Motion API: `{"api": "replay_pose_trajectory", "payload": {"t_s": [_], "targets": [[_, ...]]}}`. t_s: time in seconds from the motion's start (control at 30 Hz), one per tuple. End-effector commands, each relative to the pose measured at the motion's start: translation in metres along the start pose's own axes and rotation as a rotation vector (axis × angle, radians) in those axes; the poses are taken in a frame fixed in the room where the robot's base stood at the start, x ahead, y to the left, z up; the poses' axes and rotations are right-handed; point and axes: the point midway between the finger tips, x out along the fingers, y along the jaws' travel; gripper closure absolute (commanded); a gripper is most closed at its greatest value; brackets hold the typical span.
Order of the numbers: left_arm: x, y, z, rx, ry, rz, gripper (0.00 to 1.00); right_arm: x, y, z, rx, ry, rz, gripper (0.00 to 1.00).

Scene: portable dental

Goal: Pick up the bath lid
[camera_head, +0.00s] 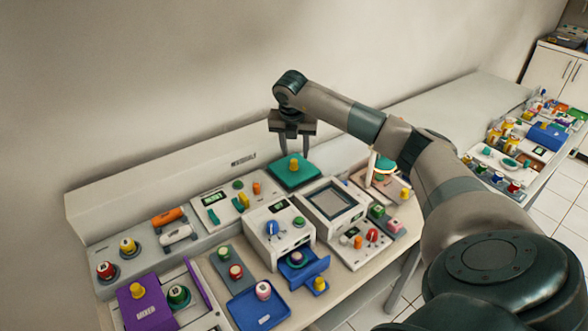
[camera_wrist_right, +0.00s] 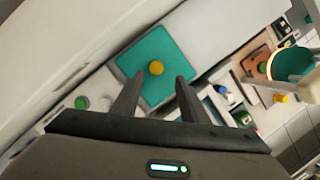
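The bath lid looks to be the teal square plate (camera_head: 288,176) with a yellow knob (camera_head: 294,164) in the head view. It lies on the bench near the back ledge, behind a white unit with a grey square opening. In the right wrist view the teal plate (camera_wrist_right: 172,88) and its yellow knob (camera_wrist_right: 156,68) lie ahead of the fingers. My right gripper (camera_head: 293,153) is open and points down at the knob, with nothing held. Its fingertips (camera_wrist_right: 158,84) appear on either side of the knob's line; the exact gap in height is unclear. My left gripper is out of view.
The white unit with a grey opening (camera_head: 336,200) stands just in front of the plate. A lit teal-topped device (camera_head: 383,167) stands to the right. A purple box (camera_head: 145,305) and a blue tray (camera_head: 258,308) lie at the front left. The back ledge (camera_head: 160,178) runs close behind.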

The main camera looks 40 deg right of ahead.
Motion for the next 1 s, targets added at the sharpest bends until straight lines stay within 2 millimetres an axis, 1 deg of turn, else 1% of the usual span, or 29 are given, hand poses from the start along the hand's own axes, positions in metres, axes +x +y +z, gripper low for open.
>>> {"api": "replay_pose_trajectory", "payload": {"t_s": [0.17,0.27,0.37,0.5,0.6,0.7,1.0], "targets": [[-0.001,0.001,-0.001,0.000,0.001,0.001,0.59,0.001,0.001,0.000,0.000,0.001,0.000,0.60],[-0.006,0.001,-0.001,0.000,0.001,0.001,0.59,0.004,0.002,0.001,-0.001,0.002,-0.001,0.60],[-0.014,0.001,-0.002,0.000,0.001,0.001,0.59,0.013,0.004,0.003,0.000,0.003,-0.003,0.60],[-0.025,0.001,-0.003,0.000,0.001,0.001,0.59,0.030,0.008,0.005,0.000,0.003,-0.002,0.60],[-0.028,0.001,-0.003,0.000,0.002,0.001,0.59,0.043,0.007,0.005,0.000,0.002,-0.003,0.60],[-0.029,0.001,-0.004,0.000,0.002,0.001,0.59,0.050,0.008,0.005,0.000,0.001,-0.001,0.60],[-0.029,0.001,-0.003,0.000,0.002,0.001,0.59,0.052,0.008,0.005,0.000,0.000,0.000,0.60]]}}
